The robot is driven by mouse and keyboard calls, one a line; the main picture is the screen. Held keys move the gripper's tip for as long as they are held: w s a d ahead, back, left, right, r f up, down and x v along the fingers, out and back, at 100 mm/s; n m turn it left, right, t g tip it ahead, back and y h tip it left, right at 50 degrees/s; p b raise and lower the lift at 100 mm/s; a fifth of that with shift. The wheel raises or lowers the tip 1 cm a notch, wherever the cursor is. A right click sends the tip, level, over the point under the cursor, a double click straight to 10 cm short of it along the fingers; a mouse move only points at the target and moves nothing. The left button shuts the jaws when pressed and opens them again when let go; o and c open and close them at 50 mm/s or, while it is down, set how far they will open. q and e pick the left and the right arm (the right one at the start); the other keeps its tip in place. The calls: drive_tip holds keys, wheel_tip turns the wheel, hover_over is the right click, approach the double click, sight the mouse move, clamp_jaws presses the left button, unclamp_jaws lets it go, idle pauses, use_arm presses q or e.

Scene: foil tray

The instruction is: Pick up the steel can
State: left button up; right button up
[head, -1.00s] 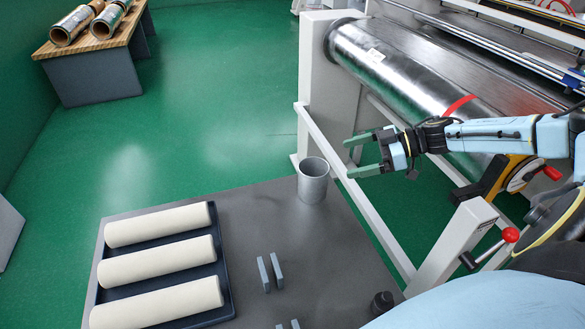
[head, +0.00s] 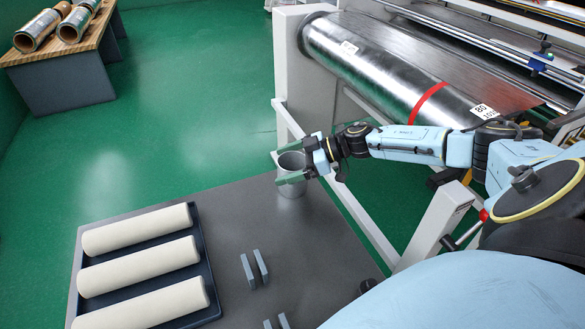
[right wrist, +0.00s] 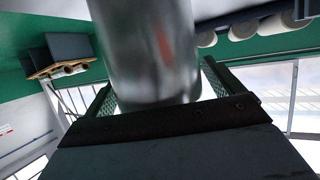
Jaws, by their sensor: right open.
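The steel can (head: 291,187) stands upright near the far right corner of the grey table (head: 235,215) in the head view. My right gripper (head: 283,163) reaches it from the right, with its green fingers open on either side of the can. In the right wrist view the can (right wrist: 145,50) fills the upper middle, between the two green-padded fingers (right wrist: 160,88). I cannot tell if either finger touches it. My left gripper is not in view.
A dark tray (head: 208,262) with three cream rolls lies on the table's left. Small grey upright plates (head: 255,268) stand right of it. A machine with a large metal roller (head: 385,75) and white frame rails (head: 350,215) is close behind and right of the can.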

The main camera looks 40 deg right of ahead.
drive_tip(key=shift+a+f, duration=0.1)
drive_tip(key=c, duration=1.4)
drive_tip(key=shift+c, duration=0.2)
